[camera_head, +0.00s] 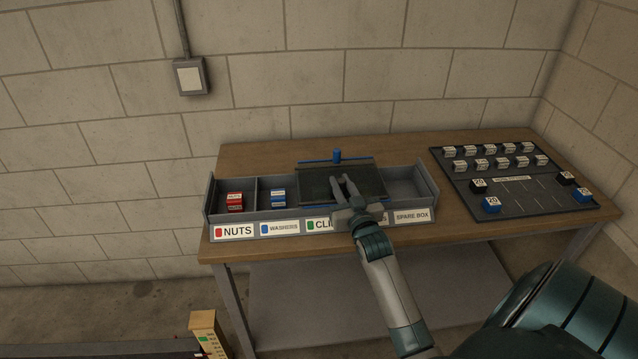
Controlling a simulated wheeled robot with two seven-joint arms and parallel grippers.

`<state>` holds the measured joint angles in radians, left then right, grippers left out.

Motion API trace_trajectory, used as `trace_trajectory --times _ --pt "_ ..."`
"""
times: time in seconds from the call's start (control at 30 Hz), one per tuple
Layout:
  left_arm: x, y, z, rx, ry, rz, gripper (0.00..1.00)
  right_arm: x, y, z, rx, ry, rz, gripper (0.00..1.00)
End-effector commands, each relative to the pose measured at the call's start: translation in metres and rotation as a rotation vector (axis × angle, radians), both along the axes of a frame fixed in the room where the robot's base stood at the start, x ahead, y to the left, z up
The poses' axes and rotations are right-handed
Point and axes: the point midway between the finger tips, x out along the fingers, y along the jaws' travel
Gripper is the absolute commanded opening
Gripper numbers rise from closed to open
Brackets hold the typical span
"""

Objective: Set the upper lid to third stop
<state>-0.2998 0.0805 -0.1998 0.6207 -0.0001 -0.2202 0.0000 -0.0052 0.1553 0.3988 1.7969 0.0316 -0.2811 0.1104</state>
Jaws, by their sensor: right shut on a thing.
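A dark flat lid (316,184) lies over the middle compartments of a long grey tray (433,190) on the wooden bench. A blue bar (312,161) with a blue knob (337,155) runs along its far side. I cannot tell whether a second lid lies under it. My right gripper (344,179) reaches over the tray's front wall. Its fingers are at the middle of the lid, shut on a part of it that they mostly hide. My left gripper is out of view.
Red boxes (235,202) stand in the left compartment and blue boxes (278,198) in the one beside it. The right compartment looks empty. Front labels include NUTS (234,231) and SPARE BOX (411,216). A dark board (515,200) with several labelled blocks lies at right.

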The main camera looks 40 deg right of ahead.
Motion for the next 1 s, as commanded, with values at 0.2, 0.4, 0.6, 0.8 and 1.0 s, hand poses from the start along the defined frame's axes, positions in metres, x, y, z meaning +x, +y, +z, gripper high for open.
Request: trace_trajectory --times 0.2,0.4,0.6,0.8,1.0 --pt "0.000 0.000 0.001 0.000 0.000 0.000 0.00 -0.006 -0.011 0.001 0.000 0.000 0.000 0.00" --pt "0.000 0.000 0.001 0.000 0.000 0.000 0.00 -0.006 -0.010 0.001 0.000 -0.001 0.000 0.00" --pt "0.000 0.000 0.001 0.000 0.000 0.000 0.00 -0.006 -0.010 0.001 0.000 -0.001 0.000 0.39" --pt "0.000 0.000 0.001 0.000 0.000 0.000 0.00 -0.006 -0.010 0.000 0.001 0.000 0.001 0.39" --pt "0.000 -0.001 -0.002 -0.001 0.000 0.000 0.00 -0.014 -0.006 -0.001 0.001 0.000 0.001 0.39"
